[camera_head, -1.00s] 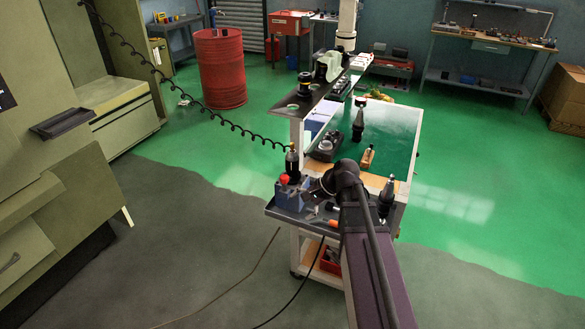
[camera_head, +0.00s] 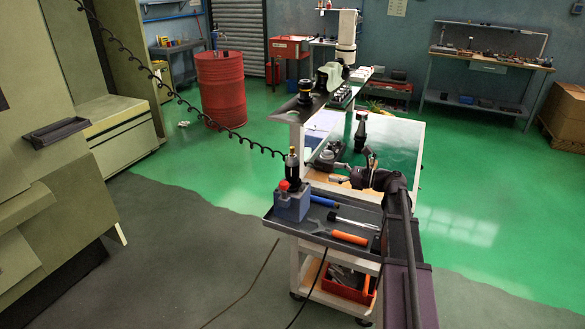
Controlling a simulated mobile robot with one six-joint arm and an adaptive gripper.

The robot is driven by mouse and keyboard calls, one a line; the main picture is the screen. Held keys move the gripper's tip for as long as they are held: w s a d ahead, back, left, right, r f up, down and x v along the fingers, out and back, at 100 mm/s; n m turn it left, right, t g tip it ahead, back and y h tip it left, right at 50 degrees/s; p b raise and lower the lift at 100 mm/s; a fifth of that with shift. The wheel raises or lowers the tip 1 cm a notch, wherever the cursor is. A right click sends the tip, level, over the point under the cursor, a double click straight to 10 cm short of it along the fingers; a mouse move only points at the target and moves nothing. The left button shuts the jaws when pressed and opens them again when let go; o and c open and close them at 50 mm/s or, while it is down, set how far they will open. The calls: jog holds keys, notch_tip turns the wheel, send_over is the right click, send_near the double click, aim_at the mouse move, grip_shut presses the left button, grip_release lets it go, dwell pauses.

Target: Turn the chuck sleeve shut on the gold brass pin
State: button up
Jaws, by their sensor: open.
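A black upright cylinder (camera_head: 293,167) with a small gold-tan tip (camera_head: 292,151) stands at the blue-grey block (camera_head: 292,204) on the cart's front tray. It looks like the chuck sleeve with the brass pin, but it is too small to be sure or to tell how far the sleeve is turned. My gripper (camera_head: 352,163) is open, to the right of the cylinder and clearly apart from it. Its fingers spread over the wooden strip of the cart, and nothing shows between them. My wrist hides part of the cart top behind it.
The dark tray (camera_head: 318,229) holds a blue-handled tool (camera_head: 323,201), a screwdriver (camera_head: 352,220) and an orange-handled tool (camera_head: 349,238). A dark tapered holder (camera_head: 361,130) stands farther back. A shelf (camera_head: 297,115) overhangs the cart's left side. A coiled cable (camera_head: 207,109) hangs at left.

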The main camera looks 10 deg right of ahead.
aim_at(293, 164)
jog(key=shift+a, duration=0.1)
jog(key=x, duration=1.3)
jog(key=shift+w+a, duration=0.2)
jog(key=shift+a, duration=0.1)
jog(key=c, duration=1.1)
